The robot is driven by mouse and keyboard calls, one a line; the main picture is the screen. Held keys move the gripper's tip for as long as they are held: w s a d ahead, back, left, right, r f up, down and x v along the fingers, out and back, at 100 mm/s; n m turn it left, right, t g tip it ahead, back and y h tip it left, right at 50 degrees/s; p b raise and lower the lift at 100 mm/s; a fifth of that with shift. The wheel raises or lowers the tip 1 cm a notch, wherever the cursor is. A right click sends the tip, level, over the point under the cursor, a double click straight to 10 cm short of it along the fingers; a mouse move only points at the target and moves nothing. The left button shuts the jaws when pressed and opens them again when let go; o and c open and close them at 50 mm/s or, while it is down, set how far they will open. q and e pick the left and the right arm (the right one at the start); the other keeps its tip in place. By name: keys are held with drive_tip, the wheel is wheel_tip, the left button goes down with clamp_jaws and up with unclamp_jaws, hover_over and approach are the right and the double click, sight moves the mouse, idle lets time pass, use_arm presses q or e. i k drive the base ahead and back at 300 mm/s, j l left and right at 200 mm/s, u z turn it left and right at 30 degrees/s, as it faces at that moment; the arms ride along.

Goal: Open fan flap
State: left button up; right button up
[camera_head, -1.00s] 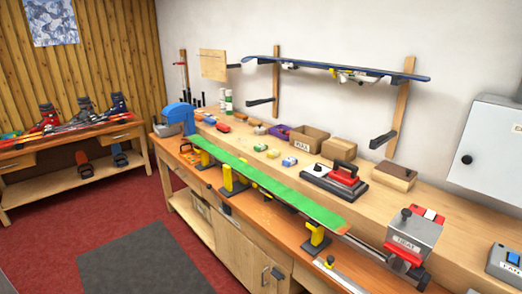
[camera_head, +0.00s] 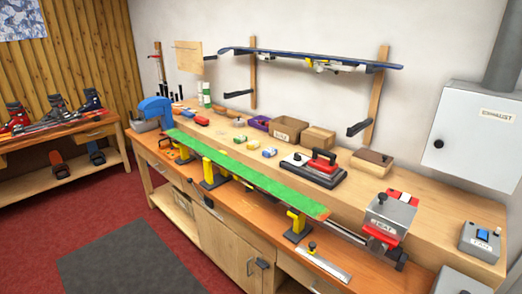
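A light grey box (camera_head: 468,158) hangs on the wall at the right, with a label that seems to read EXHAUST and a round black knob (camera_head: 438,144) at its lower left. Its front looks closed. A grey pipe (camera_head: 506,58) rises from its top. A small grey switch box (camera_head: 482,240) with a blue switch and a label that seems to read FAN sits on the bench below it. Neither of my grippers is in view.
A long workbench (camera_head: 225,208) runs along the wall, with a green ski base (camera_head: 250,178) on yellow-topped stands. A grey unit (camera_head: 388,218) with red parts, a red-handled tool (camera_head: 316,168) and boxes stand on it. Red carpet and a dark mat (camera_head: 125,262) lie clear in front.

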sight(474, 137)
drive_tip(key=z, duration=1.55)
